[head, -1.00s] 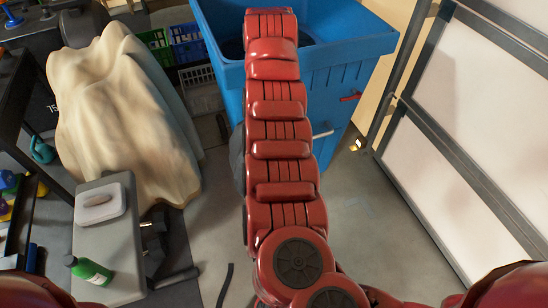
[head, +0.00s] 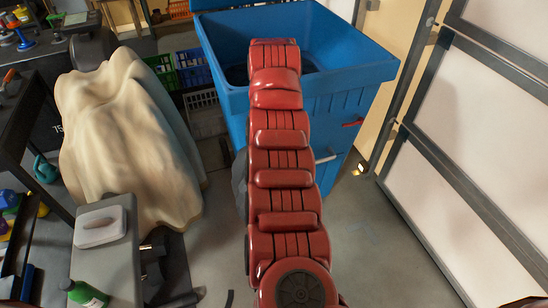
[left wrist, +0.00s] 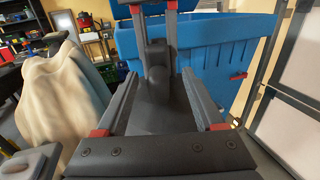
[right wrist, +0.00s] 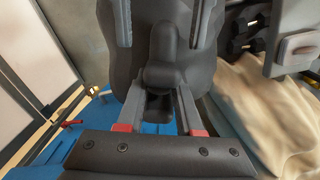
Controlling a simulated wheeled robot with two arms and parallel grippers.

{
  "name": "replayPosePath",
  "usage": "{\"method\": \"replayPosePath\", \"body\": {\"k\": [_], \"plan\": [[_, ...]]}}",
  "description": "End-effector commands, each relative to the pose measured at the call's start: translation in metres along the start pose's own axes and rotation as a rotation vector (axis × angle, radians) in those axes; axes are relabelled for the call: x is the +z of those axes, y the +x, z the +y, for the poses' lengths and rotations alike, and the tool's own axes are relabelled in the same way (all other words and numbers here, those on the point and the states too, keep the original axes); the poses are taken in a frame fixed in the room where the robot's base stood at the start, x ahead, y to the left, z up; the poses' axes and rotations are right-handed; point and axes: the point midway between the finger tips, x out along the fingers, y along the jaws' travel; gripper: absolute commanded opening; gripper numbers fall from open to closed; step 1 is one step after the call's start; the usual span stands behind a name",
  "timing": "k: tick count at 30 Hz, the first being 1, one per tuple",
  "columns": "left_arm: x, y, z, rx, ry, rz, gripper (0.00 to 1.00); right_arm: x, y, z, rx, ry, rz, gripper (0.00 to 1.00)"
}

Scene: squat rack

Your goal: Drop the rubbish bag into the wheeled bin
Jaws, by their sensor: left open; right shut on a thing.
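The blue wheeled bin (head: 345,98) stands upright with its top open. The dark grey rubbish bag (head: 239,178) shows only as a sliver left of my red links in the head view, outside the bin in front of its near wall. My right gripper (right wrist: 163,82) is shut on the bag's knotted neck. My left gripper (left wrist: 159,78) is open, facing the right one, with its fingers apart on either side of the bag (left wrist: 160,112). Both grippers are hidden in the head view by my red links.
A cream cloth-covered heap (head: 130,135) stands left of the bin. A grey bench (head: 105,245) with a green bottle (head: 88,294) is at the lower left. Green and blue crates (head: 192,68) lie behind the heap. White panels (head: 480,140) line the right. Grey floor is clear between.

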Motion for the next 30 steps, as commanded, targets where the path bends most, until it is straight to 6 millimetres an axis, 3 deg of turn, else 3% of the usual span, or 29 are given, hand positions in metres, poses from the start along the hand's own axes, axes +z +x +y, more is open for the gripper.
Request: {"method": "replayPosePath", "body": {"k": [6,16,28,30], "plan": [[0.0,0.021,0.001,0.003,0.0,0.0,0.7,-0.001,-0.001,0.0,-0.001,0.0,0.002,0.0],[-0.001,0.024,0.001,0.001,0.0,0.003,0.7,0.0,-0.001,0.0,-0.001,0.0,0.002,0.0],[0.0,0.024,0.0,0.0,0.0,0.002,0.0,0.0,-0.001,-0.001,-0.002,-0.001,0.002,0.0],[0.0,0.024,0.0,0.0,0.0,0.001,0.0,0.0,-0.001,-0.001,-0.002,-0.001,0.002,0.0]]}}
